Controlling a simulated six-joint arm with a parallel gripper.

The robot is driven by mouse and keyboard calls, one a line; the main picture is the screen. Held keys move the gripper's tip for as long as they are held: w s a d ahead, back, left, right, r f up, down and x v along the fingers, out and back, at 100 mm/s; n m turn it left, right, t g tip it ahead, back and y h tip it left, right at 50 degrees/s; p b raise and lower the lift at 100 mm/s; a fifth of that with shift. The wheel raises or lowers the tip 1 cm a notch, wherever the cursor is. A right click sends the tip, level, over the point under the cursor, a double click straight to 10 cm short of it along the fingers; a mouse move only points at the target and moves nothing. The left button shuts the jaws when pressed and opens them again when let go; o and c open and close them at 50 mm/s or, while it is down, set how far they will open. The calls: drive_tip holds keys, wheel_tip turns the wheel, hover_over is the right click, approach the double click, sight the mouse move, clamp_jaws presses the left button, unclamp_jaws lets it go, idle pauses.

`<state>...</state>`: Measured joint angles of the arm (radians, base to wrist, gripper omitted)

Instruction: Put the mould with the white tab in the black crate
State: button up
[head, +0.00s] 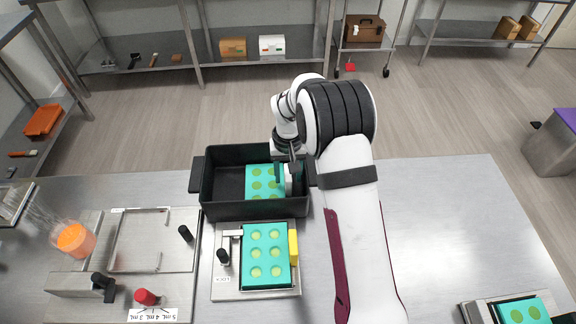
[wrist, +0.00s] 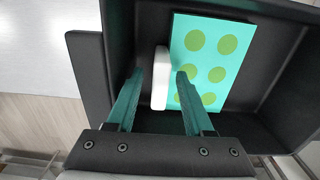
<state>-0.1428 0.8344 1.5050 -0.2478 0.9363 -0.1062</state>
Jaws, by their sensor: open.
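The teal mould with green round cavities (head: 259,181) lies inside the black crate (head: 253,211), towards its right side. The mould also shows in the wrist view (wrist: 207,52), flat on the crate floor. Its white tab (wrist: 161,78) sits along one edge of the mould. My gripper (wrist: 158,74) is open, with one teal finger on each side of the white tab. Whether the fingers touch the tab I cannot tell. In the head view my gripper (head: 284,172) reaches down into the crate, and my arm hides part of the crate's right side.
A second teal mould (head: 265,256) with a yellow tab (head: 293,247) sits in a clamp fixture in front of the crate. Another teal mould (head: 524,311) is at the bottom right. An orange-filled cup (head: 75,240) and a red knob (head: 146,297) are at the left.

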drive_tip(key=s+d+r+m, duration=0.1)
drive_tip(key=s+r, duration=0.2)
drive_tip(key=r, duration=0.5)
drive_tip(key=s+r, duration=0.2)
drive_tip(key=r, duration=0.6)
drive_tip(key=s+d+r+m+y, duration=0.1)
drive_tip(key=s+m, duration=0.3)
drive_tip(key=s, duration=2.4)
drive_tip(key=shift+d+r+m+y, duration=0.3)
drive_tip(key=shift+d+r+y, duration=0.1)
drive_tip(key=shift+d, duration=0.2)
